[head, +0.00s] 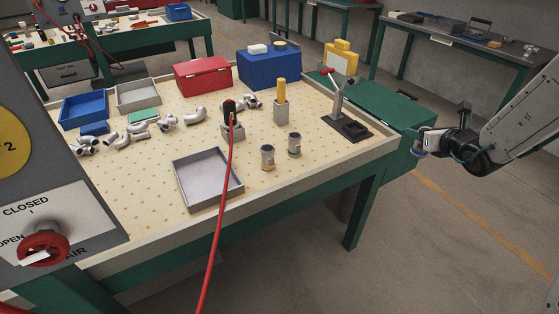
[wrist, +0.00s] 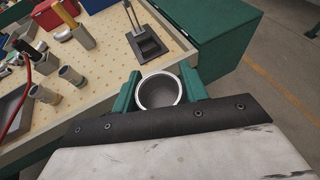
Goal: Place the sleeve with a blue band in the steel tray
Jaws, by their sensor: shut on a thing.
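My gripper (head: 430,141) is out past the right end of the workbench, at the right of the head view. It is shut on a grey metal sleeve (head: 419,148) with a blue band low on it. In the wrist view the green fingers of my gripper (wrist: 160,84) press both sides of the sleeve (wrist: 158,105), and I look into its open round end; its band is hidden there. The shallow steel tray (head: 188,203) lies empty near the bench's front edge, well left of my gripper.
Two other sleeves stand upright right of the tray, one with a tan-looking band (head: 268,158) and one with a green band (head: 294,146). A red hose (head: 217,230) hangs over the tray's right side. A lever fixture (head: 348,127) stands at the bench's right end.

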